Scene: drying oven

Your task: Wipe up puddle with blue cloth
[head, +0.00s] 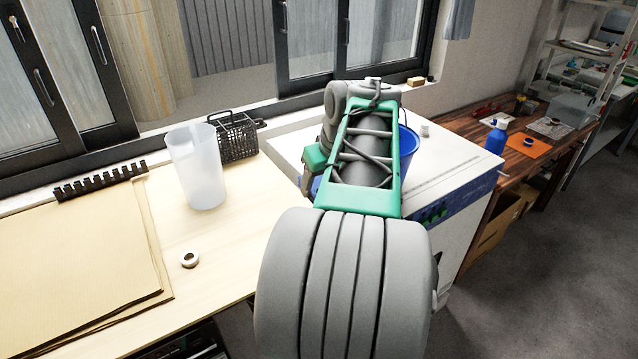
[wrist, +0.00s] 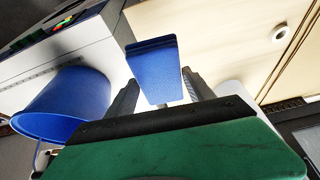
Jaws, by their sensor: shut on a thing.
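The blue cloth (wrist: 153,62) shows in the wrist view as a folded blue piece between the two dark fingers of my gripper (wrist: 159,78). The gripper is shut on it. In the head view my arm hides most of the gripper, and a small blue patch (head: 316,186) at the arm's left edge may be the cloth. The cloth is near the seam between the white oven (head: 455,160) and the wooden worktop (head: 235,245); its height above them is hard to tell. I see no puddle in either view; part of the oven top is hidden behind my arm.
A blue bucket (head: 406,150) stands on the oven, close beside my gripper in the wrist view (wrist: 62,104). A translucent beaker (head: 197,165), black wire basket (head: 237,136) and tape roll (head: 189,259) stand on the worktop. A blue spray bottle (head: 496,137) is farther right.

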